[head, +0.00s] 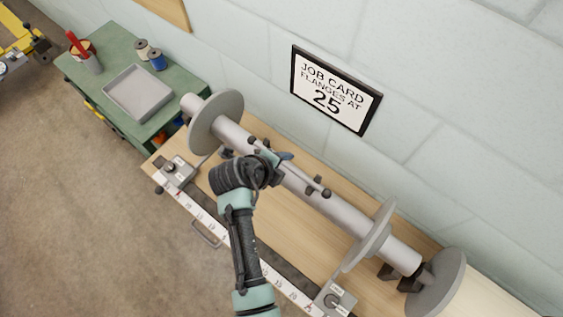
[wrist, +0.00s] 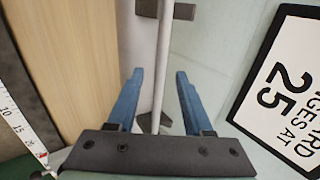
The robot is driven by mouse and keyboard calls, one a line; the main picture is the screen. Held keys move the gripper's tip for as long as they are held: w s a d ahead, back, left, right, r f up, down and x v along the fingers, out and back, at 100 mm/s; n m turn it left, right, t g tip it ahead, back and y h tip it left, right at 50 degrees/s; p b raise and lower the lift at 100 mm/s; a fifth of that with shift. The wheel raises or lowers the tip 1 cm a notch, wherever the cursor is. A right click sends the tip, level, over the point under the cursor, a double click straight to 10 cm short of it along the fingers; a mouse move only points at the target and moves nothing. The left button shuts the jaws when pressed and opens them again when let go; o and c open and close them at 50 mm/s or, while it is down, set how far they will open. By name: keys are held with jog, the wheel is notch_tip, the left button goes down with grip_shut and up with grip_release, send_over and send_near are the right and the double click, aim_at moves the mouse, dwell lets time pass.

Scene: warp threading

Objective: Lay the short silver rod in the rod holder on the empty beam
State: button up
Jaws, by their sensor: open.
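The beam (head: 340,212) is a long grey cylinder with round flanges, lying along the wooden bench. Small dark brackets (head: 318,187), apparently the rod holder, sit on its middle; a dark piece also shows at the top of the wrist view (wrist: 184,12). My gripper (wrist: 160,73) is open above the beam, its blue fingers spread. A thin silver rod (wrist: 158,85) runs lengthwise between the fingers, with a gap on each side. Its lower end is by a dark piece near the palm. I cannot tell whether it rests fully in the holder. My arm hides part of the beam.
A measuring rail (head: 238,245) with end blocks runs along the bench front. A green table (head: 105,62) with a grey tray (head: 138,92), spools and a cup stands at left. A job card (head: 335,88) reading "flanges at 25" hangs on the wall close behind the beam.

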jog(key=b+v, duration=0.3)
jog(key=v, duration=1)
jog(key=w+r+n+t+y, duration=0.2)
jog(key=w+r+n+t, duration=0.35)
jog(key=r, duration=0.75)
jog(key=w+r+n+t+y, duration=0.1)
jog(key=w+r+n+t, duration=0.45)
jog(key=r, duration=0.65)
jog(key=s+d+r+n+t, duration=0.2)
jog(key=s+r+n+t, duration=0.1)
jog(key=r, duration=0.7)
jog(key=s+d+r+n+t, duration=0.2)
jog(key=s+r+n+t, duration=0.2)
jog(key=r, duration=0.6)
jog(key=s+d+r+n+t+y, duration=0.1)
jog(key=s+d+r+n+t, duration=0.1)
jog(key=r+n, duration=0.5)
notch_tip(320, 180, up, 4)
jog(key=shift+s+f+t+b, duration=0.1)
jog(key=shift+s+t+b, duration=0.2)
jog(key=shift+s+t, duration=0.7)
jog(key=shift+s, duration=0.15)
